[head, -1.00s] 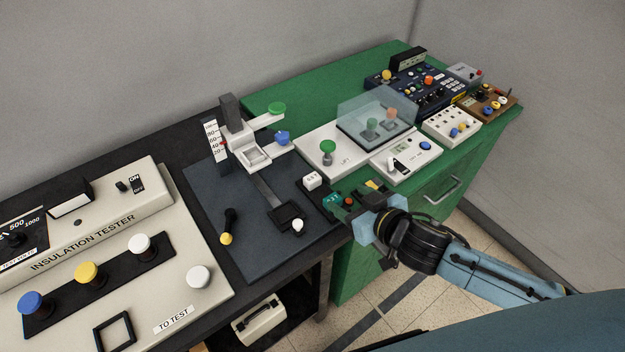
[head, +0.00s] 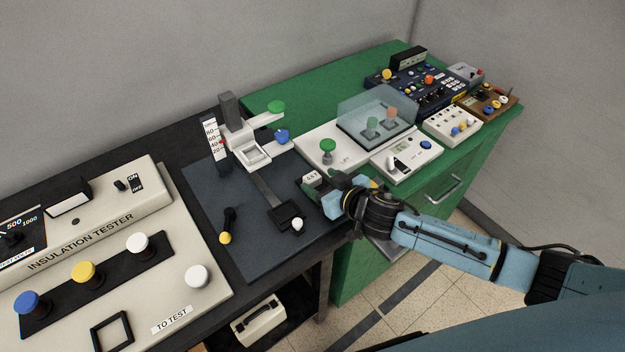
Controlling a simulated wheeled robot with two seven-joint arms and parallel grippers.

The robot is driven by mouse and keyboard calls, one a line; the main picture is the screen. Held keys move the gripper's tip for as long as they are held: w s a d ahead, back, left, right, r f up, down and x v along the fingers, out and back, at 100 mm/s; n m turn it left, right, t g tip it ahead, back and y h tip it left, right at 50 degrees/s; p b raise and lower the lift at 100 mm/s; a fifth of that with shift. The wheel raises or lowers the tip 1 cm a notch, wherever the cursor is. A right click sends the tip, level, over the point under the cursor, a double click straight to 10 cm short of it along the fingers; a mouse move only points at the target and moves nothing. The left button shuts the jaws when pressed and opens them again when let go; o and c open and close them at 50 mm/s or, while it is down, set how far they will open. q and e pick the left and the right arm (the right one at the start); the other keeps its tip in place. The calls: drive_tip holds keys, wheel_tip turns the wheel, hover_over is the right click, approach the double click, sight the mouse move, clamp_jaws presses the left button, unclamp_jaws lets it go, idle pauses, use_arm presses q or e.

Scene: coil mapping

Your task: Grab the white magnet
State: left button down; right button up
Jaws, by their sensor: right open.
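A small white block (head: 311,176) with dark lettering, which looks like the white magnet, sits at the right edge of the dark mat. My right gripper (head: 314,187) is at this block, with its dark fingers close around its lower part. The fingers hide part of the block, and I cannot tell whether they touch it. The right gripper is open. My left gripper is not in view.
A white stand (head: 251,151) with green and blue knobs is behind and left on the dark mat (head: 205,190). A small white knob (head: 297,224) is in front. A white panel (head: 316,158) with a clear cover (head: 375,105) lies to the right. The insulation tester (head: 150,205) is far left.

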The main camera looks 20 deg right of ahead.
sight(314, 178)
drive_tip(key=shift+x, duration=1.55)
drive_tip(key=shift+f, duration=0.1)
drive_tip(key=shift+s, duration=0.1)
drive_tip(key=c, duration=1.1)
